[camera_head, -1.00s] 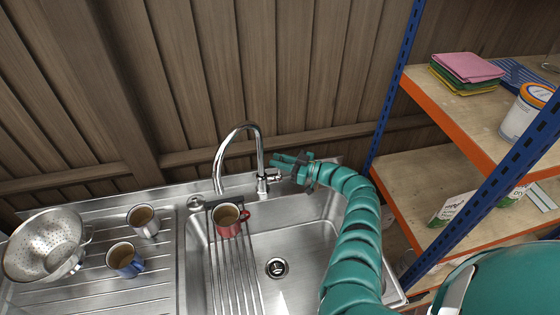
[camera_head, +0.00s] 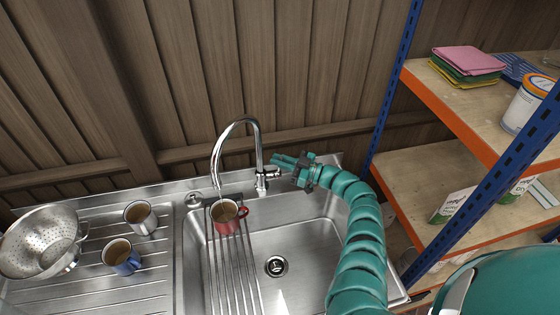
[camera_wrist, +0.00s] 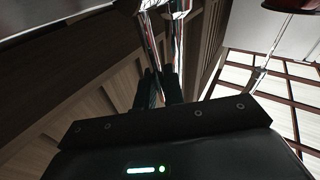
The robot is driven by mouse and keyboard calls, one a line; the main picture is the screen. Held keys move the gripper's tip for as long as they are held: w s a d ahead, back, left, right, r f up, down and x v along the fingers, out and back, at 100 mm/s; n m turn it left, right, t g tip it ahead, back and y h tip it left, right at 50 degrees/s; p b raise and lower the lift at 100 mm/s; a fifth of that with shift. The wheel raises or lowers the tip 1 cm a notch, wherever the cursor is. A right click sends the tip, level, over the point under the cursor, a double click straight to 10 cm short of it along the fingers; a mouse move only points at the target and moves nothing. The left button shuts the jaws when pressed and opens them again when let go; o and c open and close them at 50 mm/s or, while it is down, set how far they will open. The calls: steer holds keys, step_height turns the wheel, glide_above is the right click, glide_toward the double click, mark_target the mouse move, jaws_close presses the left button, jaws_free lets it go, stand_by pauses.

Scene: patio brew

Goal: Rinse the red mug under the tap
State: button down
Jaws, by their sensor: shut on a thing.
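The red mug (camera_head: 226,225) stands upright on the slatted rack at the left of the sink, with brown inside. A dark red shape at the top right of the wrist view (camera_wrist: 292,4) appears to be it. The chrome tap (camera_head: 257,150) arches over it, with the spout end above the mug's left rim. A thin pale streak below the spout may be water; I cannot tell for sure. My gripper (camera_head: 277,164) is at the tap's right side, shut on the tap lever (camera_head: 271,173). The fingers (camera_wrist: 158,88) meet chrome in the wrist view; the lever is partly hidden.
The sink basin (camera_head: 300,255) is clear around its drain. On the left drainboard (camera_head: 150,280) stand a white mug (camera_head: 141,217), a blue mug (camera_head: 122,256) and a colander (camera_head: 40,240). A shelf unit (camera_head: 440,100) stands close on the right; a wooden wall is behind.

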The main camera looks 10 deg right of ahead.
steer(key=c, duration=1.6)
jaws_free()
steer(key=shift+o, duration=0.2)
steer(key=shift+d, duration=0.1)
steer(key=b+v, duration=0.4)
steer(key=v, duration=0.8)
steer(key=shift+s, duration=0.1)
